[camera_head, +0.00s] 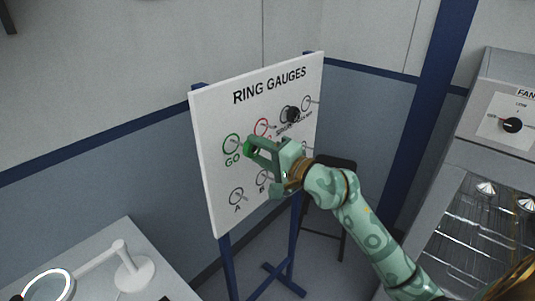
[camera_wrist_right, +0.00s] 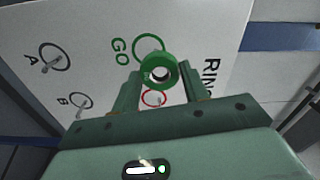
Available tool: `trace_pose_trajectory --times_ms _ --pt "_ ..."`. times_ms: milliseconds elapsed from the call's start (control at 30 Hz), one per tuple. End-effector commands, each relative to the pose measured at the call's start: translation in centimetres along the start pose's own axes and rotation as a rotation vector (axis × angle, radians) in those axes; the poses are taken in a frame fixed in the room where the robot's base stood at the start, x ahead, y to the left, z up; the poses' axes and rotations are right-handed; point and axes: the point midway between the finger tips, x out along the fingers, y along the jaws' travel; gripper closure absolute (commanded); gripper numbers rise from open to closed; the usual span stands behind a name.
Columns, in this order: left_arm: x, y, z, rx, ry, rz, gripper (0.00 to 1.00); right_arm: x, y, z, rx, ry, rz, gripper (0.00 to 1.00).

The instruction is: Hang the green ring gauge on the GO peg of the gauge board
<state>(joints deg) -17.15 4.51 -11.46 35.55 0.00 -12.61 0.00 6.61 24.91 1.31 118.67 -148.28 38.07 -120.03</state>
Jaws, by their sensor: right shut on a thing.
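The green ring gauge (camera_head: 248,149) is held at the fingertips of my right gripper (camera_head: 257,152), which is shut on it in front of the board. In the right wrist view the ring (camera_wrist_right: 146,71) sits between the two fingers with its hole open to the camera. The white gauge board (camera_head: 212,110) stands upright. Its GO place, a green printed circle with a peg (camera_head: 232,145), is just left of the ring. The GO circle (camera_wrist_right: 148,37) shows behind and above the ring in the wrist view. The ring appears off the peg. My left gripper is not in view.
A dark ring gauge (camera_head: 293,114) hangs at the board's upper right. Other pegs, including A (camera_head: 237,196) and B, stick out nearby. A table with a lamp (camera_head: 133,272) stands lower left. A machine with a wire rack (camera_head: 478,225) is at right.

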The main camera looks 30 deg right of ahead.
Motion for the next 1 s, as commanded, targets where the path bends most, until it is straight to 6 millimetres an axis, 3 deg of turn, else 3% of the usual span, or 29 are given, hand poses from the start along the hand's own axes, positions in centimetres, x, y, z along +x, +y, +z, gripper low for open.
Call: trace_pose_trajectory --times_ms 500,1000 --pt "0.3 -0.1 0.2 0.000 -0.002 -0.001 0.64 3.5 0.4 0.1 0.000 0.000 -0.002 0.82" --pt "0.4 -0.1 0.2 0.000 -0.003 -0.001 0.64 4.4 0.5 0.1 -0.001 0.000 -0.002 0.82"
